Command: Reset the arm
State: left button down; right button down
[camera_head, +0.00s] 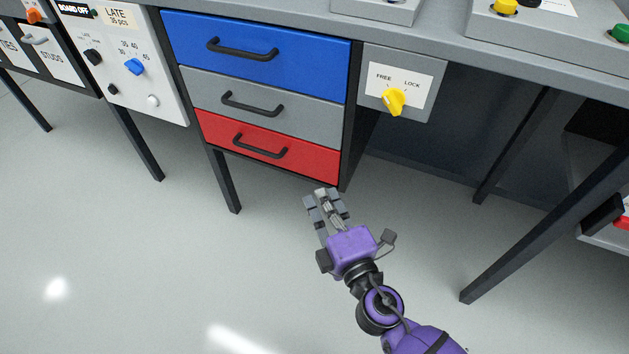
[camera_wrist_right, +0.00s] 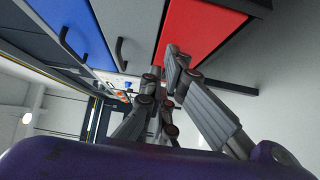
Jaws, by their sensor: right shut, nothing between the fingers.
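My right gripper (camera_head: 325,194) is shut and empty. It is in front of and below the red bottom drawer, over the grey floor, and appears apart from it. Its purple arm comes in from the lower right of the head view. In the right wrist view its grey fingers (camera_wrist_right: 170,75) reach up towards the red drawer (camera_wrist_right: 200,35). My left gripper is in neither view.
A drawer unit has a blue drawer (camera_head: 255,50), a grey drawer (camera_head: 260,103) and a red drawer (camera_head: 265,152), all closed. A FREE/LOCK panel (camera_head: 402,80) with a yellow knob (camera_head: 394,101) hangs to its right. Table legs (camera_head: 550,222) stand at right. The floor (camera_head: 150,270) is clear.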

jog(key=shift+v, duration=1.05)
